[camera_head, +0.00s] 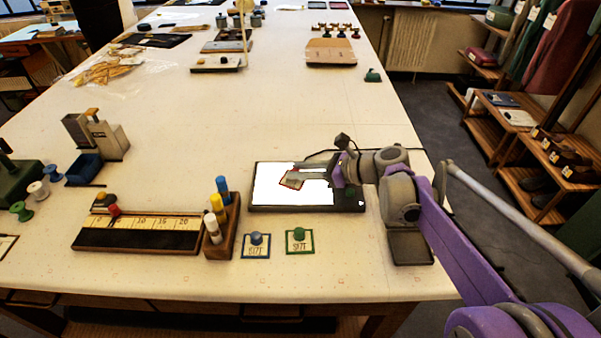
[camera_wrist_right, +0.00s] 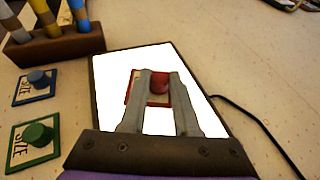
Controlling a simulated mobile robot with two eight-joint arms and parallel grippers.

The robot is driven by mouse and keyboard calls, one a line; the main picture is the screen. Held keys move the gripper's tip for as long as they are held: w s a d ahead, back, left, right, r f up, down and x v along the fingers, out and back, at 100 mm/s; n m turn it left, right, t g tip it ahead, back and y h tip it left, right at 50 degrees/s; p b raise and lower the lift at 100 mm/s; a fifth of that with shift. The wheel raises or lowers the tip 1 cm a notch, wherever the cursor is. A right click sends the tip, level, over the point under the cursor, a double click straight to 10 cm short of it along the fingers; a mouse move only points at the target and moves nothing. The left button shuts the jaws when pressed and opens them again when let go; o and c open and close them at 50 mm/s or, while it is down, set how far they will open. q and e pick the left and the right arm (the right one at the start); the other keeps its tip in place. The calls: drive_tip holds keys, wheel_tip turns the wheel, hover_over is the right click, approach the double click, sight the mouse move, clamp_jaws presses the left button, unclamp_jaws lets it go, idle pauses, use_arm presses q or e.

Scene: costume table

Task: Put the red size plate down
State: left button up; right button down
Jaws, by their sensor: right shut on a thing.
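The red size plate (camera_head: 292,181) is a small red-rimmed square with a red knob. My right gripper (camera_head: 297,172) is shut on the knob, with the plate between and below its fingertips. The plate looks tilted in the head view and is over the glowing white light pad (camera_head: 270,196). I cannot tell whether it touches the pad. In the right wrist view the plate (camera_wrist_right: 135,97) shows between and around the fingers (camera_wrist_right: 160,84), with the white surface all around it. My left gripper is not in view.
A blue size plate (camera_head: 256,251) and a green size plate (camera_head: 300,246) lie in front of the pad. A wooden block with markers (camera_head: 222,230) and a ruler tray (camera_head: 140,237) stand to the left. A black cable (camera_wrist_right: 265,130) runs right of the pad. The table's middle is clear.

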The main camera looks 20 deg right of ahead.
drive_tip(key=shift+f, duration=0.3)
drive_tip(key=c, duration=0.7)
unclamp_jaws()
drive_tip(key=shift+o, duration=0.2)
drive_tip(key=shift+r, duration=0.2)
drive_tip(key=p+v, duration=0.1)
drive_tip(key=v, duration=1.1)
